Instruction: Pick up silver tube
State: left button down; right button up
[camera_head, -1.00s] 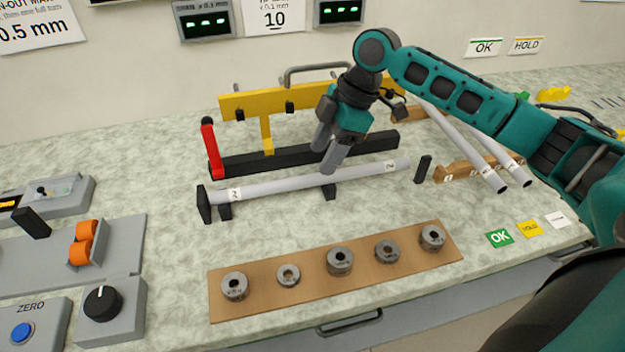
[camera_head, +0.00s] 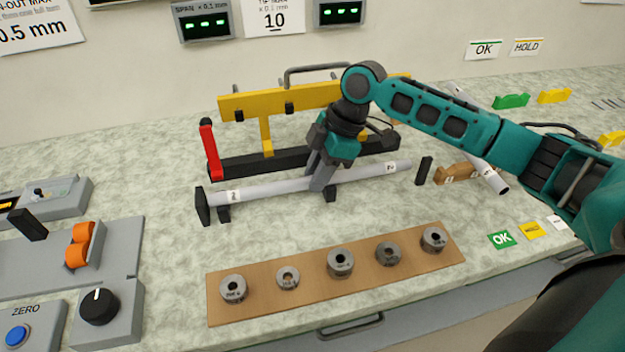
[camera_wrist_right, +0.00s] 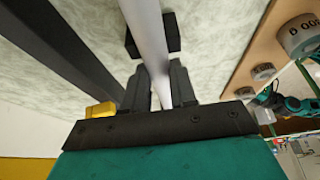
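A silver tube (camera_head: 270,190) lies level across low black supports on the bench, its left end close to a black end plate (camera_head: 203,206). It has white labels near both ends. My right gripper (camera_head: 318,182) reaches down over the tube right of its middle. In the right wrist view, the tube (camera_wrist_right: 146,30) runs between the two fingers (camera_wrist_right: 163,82), which sit against it on both sides. The tube still rests on its supports.
Behind the tube stands a yellow bar fixture (camera_head: 265,102) with a black base and a red lever (camera_head: 211,150). In front lies a brown board (camera_head: 310,291) with several metal rings. Another grey tube (camera_head: 488,172) rests on a wooden rack (camera_head: 455,172) at right, partly hidden by my arm.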

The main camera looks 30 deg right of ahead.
grip_shut()
